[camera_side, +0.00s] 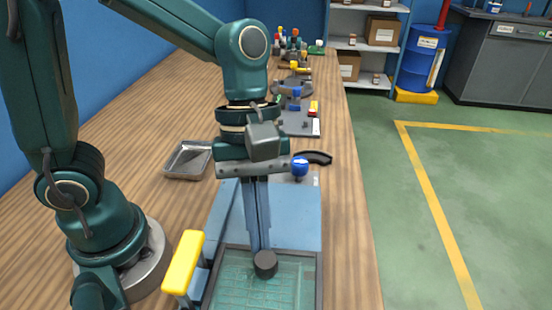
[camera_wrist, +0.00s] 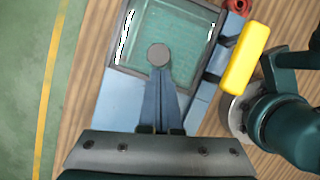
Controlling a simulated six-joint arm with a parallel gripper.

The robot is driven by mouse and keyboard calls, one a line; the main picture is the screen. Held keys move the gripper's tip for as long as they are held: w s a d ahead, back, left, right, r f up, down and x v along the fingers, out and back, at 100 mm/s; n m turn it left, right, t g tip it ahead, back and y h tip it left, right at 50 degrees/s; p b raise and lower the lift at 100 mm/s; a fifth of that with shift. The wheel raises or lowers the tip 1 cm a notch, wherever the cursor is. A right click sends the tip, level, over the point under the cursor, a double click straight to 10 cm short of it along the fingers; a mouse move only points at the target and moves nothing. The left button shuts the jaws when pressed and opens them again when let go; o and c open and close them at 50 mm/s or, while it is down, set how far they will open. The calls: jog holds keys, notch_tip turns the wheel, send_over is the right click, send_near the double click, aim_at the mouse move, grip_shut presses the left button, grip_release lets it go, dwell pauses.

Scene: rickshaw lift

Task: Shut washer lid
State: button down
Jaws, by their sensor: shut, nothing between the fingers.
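The washer is a light blue box (camera_side: 285,215) at the near end of the bench; its blue top also shows in the wrist view (camera_wrist: 115,105). Its lid (camera_side: 290,285) is a clear teal panel in a dark frame, with a round dark knob (camera_side: 265,263). The lid looks about level over the washer; I cannot tell whether it is fully seated. My gripper (camera_side: 260,247) points down with its fingers together and empty, the tips at the knob. In the wrist view the fingertips (camera_wrist: 158,70) meet the knob's edge; contact is unclear.
A yellow handle (camera_side: 183,262) stands up at the washer's left side. A metal tray (camera_side: 188,160) lies on the bench behind it. A blue-knobbed device (camera_side: 300,168) and several tools stand farther back. The bench right of the washer is a narrow clear strip.

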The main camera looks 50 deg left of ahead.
jog(key=shift+s+d, duration=0.15)
jog(key=shift+s, duration=0.05)
jog(key=shift+w+a, duration=0.25)
jog(key=shift+a, duration=0.15)
jog(key=w+a, duration=0.2)
jog(key=a, duration=0.1)
jog(key=shift+w+a+r, duration=0.1)
jog(key=shift+a+r, duration=0.05)
jog(key=shift+r, duration=0.25)
jog(key=shift+a+r+t, duration=0.7)
jog(key=shift+a+r, duration=0.85)
jog(key=shift+r, duration=3.45)
jog(key=s+a+f+m+t+y, duration=0.2)
jog(key=a+f+m+t, duration=0.3)
jog(key=m, duration=0.7)
jog(key=shift+s+a+f+t+y, duration=0.15)
jog(key=shift+s+f+t+y, duration=0.4)
jog(key=shift+y, duration=0.25)
jog(key=shift+w+r, duration=0.1)
jog(key=shift+w, duration=0.05)
